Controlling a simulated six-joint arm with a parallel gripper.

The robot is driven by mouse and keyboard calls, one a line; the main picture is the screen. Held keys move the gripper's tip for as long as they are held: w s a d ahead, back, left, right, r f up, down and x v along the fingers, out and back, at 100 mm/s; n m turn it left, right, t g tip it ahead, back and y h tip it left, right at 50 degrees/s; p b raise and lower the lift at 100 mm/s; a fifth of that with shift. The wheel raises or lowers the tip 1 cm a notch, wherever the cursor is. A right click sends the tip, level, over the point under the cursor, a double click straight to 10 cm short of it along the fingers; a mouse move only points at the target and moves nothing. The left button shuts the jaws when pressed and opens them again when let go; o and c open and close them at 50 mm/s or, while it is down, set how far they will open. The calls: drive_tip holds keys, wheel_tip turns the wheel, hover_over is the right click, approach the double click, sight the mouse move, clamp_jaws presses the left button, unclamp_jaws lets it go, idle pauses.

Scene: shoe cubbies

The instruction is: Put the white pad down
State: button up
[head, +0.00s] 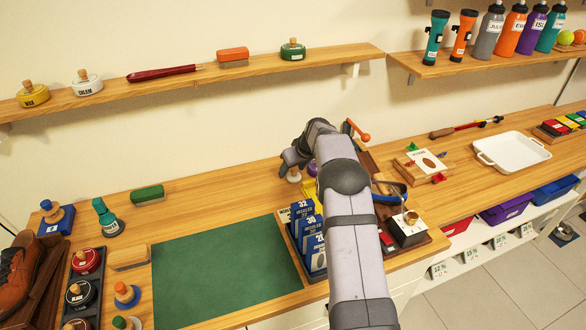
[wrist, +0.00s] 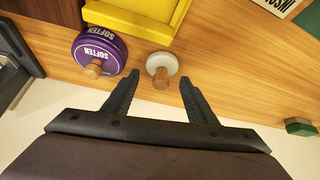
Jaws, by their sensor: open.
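The white pad (wrist: 172,63) is a small round disc with a wooden knob, standing on the wooden counter with its knob toward my wrist camera. In the head view the white pad (head: 294,176) shows just below my gripper, partly hidden by it. My gripper (wrist: 159,79) is open and empty. Its fingertips lie to the left and right of the pad's knob in the wrist view, with visible gaps on both sides. In the head view my gripper (head: 291,160) is low over the back of the counter. Whether the fingers touch the counter cannot be told.
A purple tin marked SOFTEN (wrist: 112,46) stands close left of the pad in the wrist view, right by the left finger. A yellow tray (wrist: 150,12) is just beyond both. A green mat (head: 222,272) lies on the counter, with bare wood behind it (head: 225,200).

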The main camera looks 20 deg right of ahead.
sight(298, 178)
drive_tip(key=b+v, duration=0.1)
drive_tip(key=v, duration=0.1)
drive_tip(key=b+v, duration=0.1)
drive_tip(key=v, duration=0.1)
drive_tip(key=b+v, duration=0.1)
drive_tip(key=v, duration=0.1)
drive_tip(key=shift+w+d+r, duration=0.15)
drive_tip(key=shift+w, duration=0.1)
drive_tip(key=shift+s+r, duration=0.3)
drive_tip(key=shift+r, duration=0.2)
